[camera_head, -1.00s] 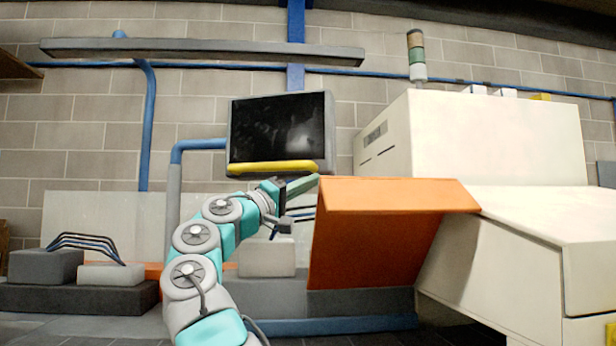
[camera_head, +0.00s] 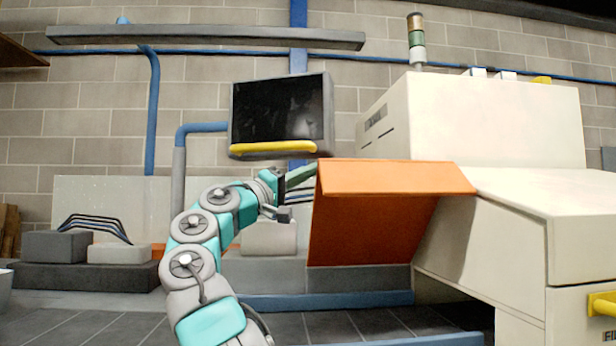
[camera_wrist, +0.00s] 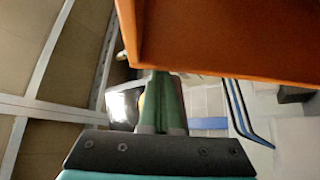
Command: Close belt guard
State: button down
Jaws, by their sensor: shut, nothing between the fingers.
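The orange belt guard (camera_head: 385,210) stands out from the left side of the cream machine (camera_head: 490,225), with a flat top and a panel slanting down to the left. In the wrist view its orange panel (camera_wrist: 230,35) fills the upper right, with its edge right by the fingertips. My gripper (camera_head: 303,172) is at the guard's upper left corner; its green fingers (camera_wrist: 158,95) are together and hold nothing. The fingertips are close to the guard's edge; I cannot tell whether they touch it.
A dark monitor (camera_head: 278,110) with a yellow bar hangs behind my gripper. Grey blocks with black cables (camera_head: 70,247) sit at the left. A yellow handle (camera_head: 603,304) juts from the machine's front. Dark floor tiles (camera_head: 100,320) are clear in front.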

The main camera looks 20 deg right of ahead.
jog(key=s+a+f+b, duration=0.2)
jog(key=s+f+b, duration=0.6)
jog(key=f+b, duration=0.5)
jog(key=shift+s+a+b, duration=0.15)
jog(key=shift+s+b, duration=0.15)
jog(key=shift+b, duration=1.05)
jog(key=shift+r, duration=0.1)
